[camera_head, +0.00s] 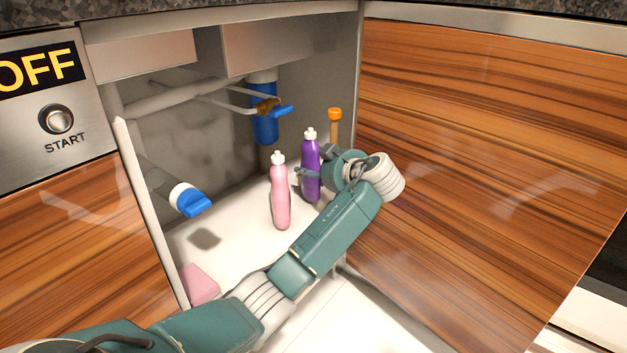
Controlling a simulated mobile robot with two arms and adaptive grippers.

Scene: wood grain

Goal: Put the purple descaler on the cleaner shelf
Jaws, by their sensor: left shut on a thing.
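The purple descaler (311,165) is a purple bottle with a white cap. It is upright inside the open under-sink cabinet, just right of a pink bottle (280,198). My left gripper (308,172) is shut on the purple descaler from the right, around its middle. Part of the bottle's right side is hidden by the gripper. Whether its base touches the cabinet floor (235,225) is hard to tell. The cleaner shelf cannot be made out for sure in this view. My right gripper is not in view.
An orange-capped item (334,122) stands behind the gripper. Pipes with a blue valve (190,200) and a blue cylinder (265,125) fill the back and left. A pink sponge-like block (199,283) lies at the front left. Wood panels (480,150) flank the opening.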

